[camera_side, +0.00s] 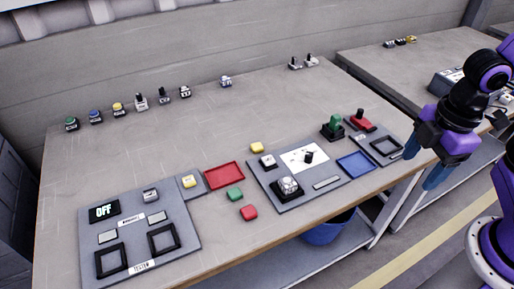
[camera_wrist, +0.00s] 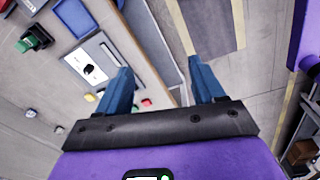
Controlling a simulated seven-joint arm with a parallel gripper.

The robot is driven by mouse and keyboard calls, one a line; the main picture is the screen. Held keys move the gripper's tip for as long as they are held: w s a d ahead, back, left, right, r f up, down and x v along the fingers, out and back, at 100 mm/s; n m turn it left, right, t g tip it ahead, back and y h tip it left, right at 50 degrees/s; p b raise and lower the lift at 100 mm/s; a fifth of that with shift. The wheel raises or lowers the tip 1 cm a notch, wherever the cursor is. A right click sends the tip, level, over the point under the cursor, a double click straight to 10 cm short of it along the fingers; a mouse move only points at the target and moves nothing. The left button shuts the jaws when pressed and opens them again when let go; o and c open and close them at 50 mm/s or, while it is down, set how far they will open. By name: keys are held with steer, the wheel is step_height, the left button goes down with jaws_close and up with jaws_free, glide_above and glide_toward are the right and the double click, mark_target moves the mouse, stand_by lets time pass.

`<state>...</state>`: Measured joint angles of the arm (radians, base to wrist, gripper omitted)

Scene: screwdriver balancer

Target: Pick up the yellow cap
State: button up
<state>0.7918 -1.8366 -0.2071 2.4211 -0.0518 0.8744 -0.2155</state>
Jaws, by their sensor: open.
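A small yellow cap (camera_side: 257,147) lies loose on the table in the side view, behind the middle grey panel. Another yellow piece (camera_side: 189,181) sits on a small grey plate left of the red tray, and a yellow-topped button (camera_side: 118,108) stands in the back row. My gripper (camera_side: 419,170) is open and empty, beyond the table's right front edge, well apart from the caps. In the wrist view its two blue fingers (camera_wrist: 159,66) are spread with nothing between them.
A green cap (camera_side: 235,194) and a red cap (camera_side: 249,212) lie near the front edge. A red tray (camera_side: 239,176), a blue tray (camera_side: 368,174) and a grey panel with an OFF display (camera_side: 104,212) are on the table. The table's middle back is clear.

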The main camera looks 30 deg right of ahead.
steer(key=w+a+f+n+t, duration=0.1)
steer(key=w+a+n, duration=0.4)
steer(key=w, duration=0.4)
steer(key=w+a+f+n+t, duration=0.1)
steer(key=w+a+n, duration=0.4)
steer(key=w, duration=0.5)
steer(key=n+t+h, duration=0.1)
steer(key=n+t, duration=0.1)
steer(key=n, duration=0.8)
glide_toward(257, 146)
step_height(257, 146, down, 2)
steer(key=shift+d+f, duration=0.15)
steer(key=shift+w+x, duration=0.2)
steer(key=shift+x, duration=1.3)
steer(key=shift+w+x, duration=0.15)
steer(key=shift+x, duration=1.4)
jaws_close()
steer(key=shift+r, duration=0.25)
